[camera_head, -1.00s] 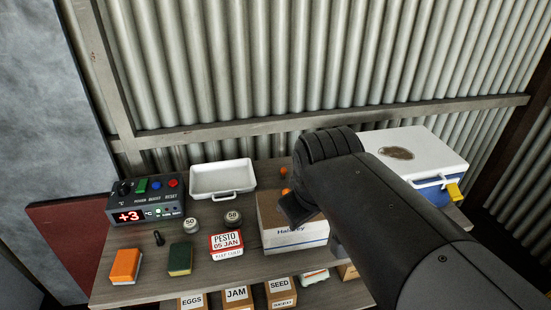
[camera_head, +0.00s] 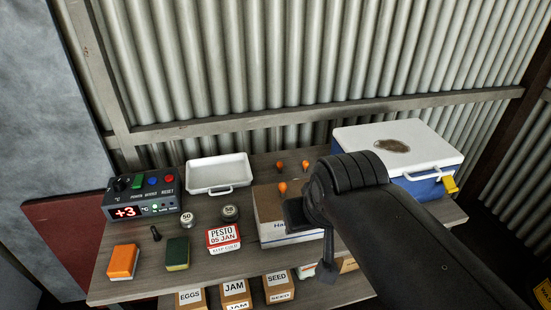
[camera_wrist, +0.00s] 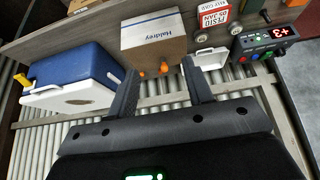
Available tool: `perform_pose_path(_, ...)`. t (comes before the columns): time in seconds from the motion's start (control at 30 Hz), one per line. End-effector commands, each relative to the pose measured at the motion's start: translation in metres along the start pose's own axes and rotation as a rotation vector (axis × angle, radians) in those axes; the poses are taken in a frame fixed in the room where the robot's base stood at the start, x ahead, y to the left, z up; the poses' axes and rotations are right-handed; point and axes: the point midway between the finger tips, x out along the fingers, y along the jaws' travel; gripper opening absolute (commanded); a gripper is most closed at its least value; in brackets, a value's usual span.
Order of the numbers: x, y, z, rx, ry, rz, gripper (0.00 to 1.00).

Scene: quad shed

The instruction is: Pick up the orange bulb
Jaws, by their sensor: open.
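Several small orange bulb-like things show in the head view. One orange bulb (camera_head: 282,187) is at the back edge of the Haldrey box (camera_head: 272,232). Two more, a left one (camera_head: 280,165) and a right one (camera_head: 305,165), lie farther back on the bench. In the wrist view two orange bulbs (camera_wrist: 140,74) (camera_wrist: 164,67) show beside the box (camera_wrist: 152,38), between my fingers in the picture. My gripper (camera_head: 310,240) is open and empty, in front of the box's right part in the head view. It also shows in the wrist view (camera_wrist: 160,68).
A blue and white cooler (camera_head: 400,150) stands right of the box. A white tray (camera_head: 219,172), a pesto tin (camera_head: 223,238), round weights (camera_head: 187,219), a control unit (camera_head: 142,204), a sponge (camera_head: 178,253) and an orange block (camera_head: 123,261) stand left. Corrugated wall closes the back.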

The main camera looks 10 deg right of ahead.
Motion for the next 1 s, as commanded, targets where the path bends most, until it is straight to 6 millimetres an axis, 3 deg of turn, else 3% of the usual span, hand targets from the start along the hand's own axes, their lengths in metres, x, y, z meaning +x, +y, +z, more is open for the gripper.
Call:
perform_pose_path(0.17, 0.009, 0.001, -0.031, -0.024, 0.000, 0.018, 0.47)
perform_pose_path(0.47, 0.054, 0.004, -0.125, -0.105, 0.011, 0.043, 0.47)
perform_pose_path(0.77, 0.127, 0.012, -0.208, -0.173, 0.031, 0.027, 0.47)
perform_pose_path(1.0, 0.200, 0.025, -0.262, -0.205, 0.056, -0.008, 0.47)
